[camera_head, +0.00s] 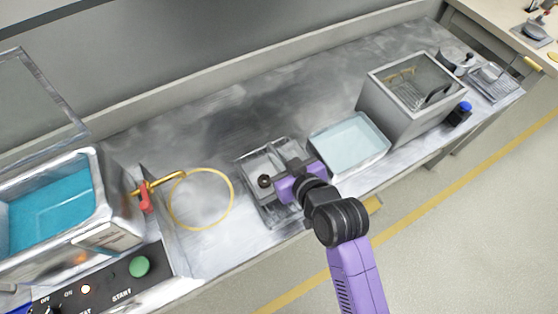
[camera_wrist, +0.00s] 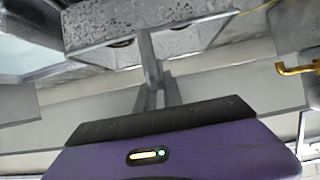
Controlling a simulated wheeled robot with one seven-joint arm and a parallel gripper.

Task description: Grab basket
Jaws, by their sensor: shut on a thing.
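The basket (camera_head: 252,188) is a grey metal, tray-like container near the middle of the bench in the head view. In the wrist view the basket (camera_wrist: 95,50) shows at the top, with a speckled grey inside. My gripper (camera_head: 291,163) is over its right side and hides part of it. In the wrist view my gripper (camera_wrist: 152,72) is shut on the basket's thin grey handle. I cannot tell whether the basket rests on the bench or is slightly raised.
A pale-blue water basin (camera_head: 349,145) and a grey glass-topped box (camera_head: 408,98) stand to the right. A yellow ring (camera_head: 232,192) lies left of the basket, below a brass tap (camera_head: 160,183) with a red handle. A blue-filled tank (camera_head: 48,212) is at far left. The rear bench is clear.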

